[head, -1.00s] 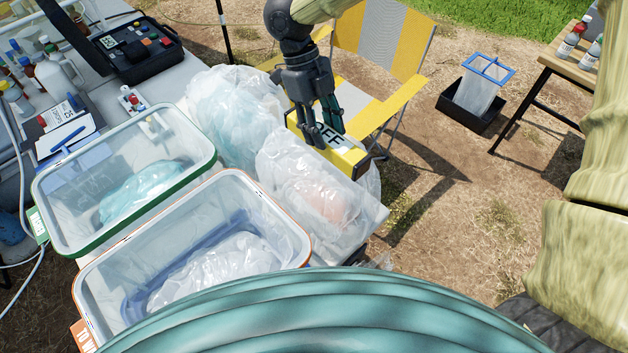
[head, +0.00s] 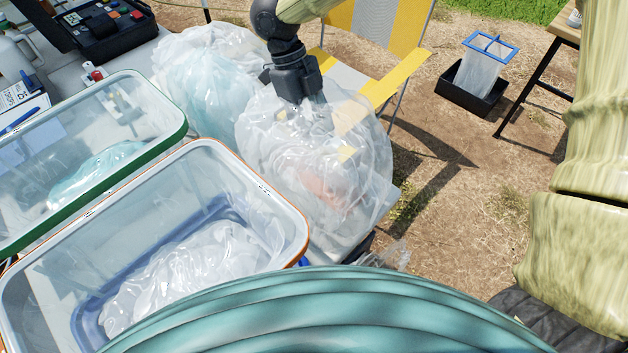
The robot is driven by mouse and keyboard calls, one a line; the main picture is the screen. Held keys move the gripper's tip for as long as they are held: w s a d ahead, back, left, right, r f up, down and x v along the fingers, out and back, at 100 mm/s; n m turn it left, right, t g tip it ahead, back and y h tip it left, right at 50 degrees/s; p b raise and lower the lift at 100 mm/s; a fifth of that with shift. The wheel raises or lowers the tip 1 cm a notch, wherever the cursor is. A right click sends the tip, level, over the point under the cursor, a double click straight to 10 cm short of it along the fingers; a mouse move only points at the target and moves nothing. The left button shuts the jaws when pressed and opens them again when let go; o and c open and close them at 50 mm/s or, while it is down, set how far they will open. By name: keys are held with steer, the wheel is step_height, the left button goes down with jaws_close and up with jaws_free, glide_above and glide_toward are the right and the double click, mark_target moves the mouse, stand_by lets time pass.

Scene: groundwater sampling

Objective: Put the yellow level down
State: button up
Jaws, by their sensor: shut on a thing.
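My gripper (head: 308,112) reaches down into a clear plastic bag (head: 366,160) at the upper middle of the head view. Its fingers are blurred by the plastic and shut on the yellow level. Only pale yellow patches of the level (head: 346,153) show through the film; its ends and underside are hidden. The bag bulges up around the fingers and the level. A pinkish thing (head: 322,188) shows inside the bag below them. I cannot tell whether the level touches it.
An open orange-rimmed bin (head: 302,232) stands left of the bag, with a green-rimmed bin (head: 180,132) beyond it. Another clear bag (head: 200,75) lies behind. A yellow and grey folding chair (head: 400,85) stands close behind my gripper. Bare ground lies to the right.

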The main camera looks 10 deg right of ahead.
step_height(320, 180, down, 11)
steer(key=shift+r, duration=0.15)
stand_by(0.5)
steer(key=o, duration=1.1)
steer(key=shift+o, duration=0.2)
steer(key=shift+b, duration=0.3)
steer(key=v, duration=1.2)
steer(key=shift+w, duration=0.1)
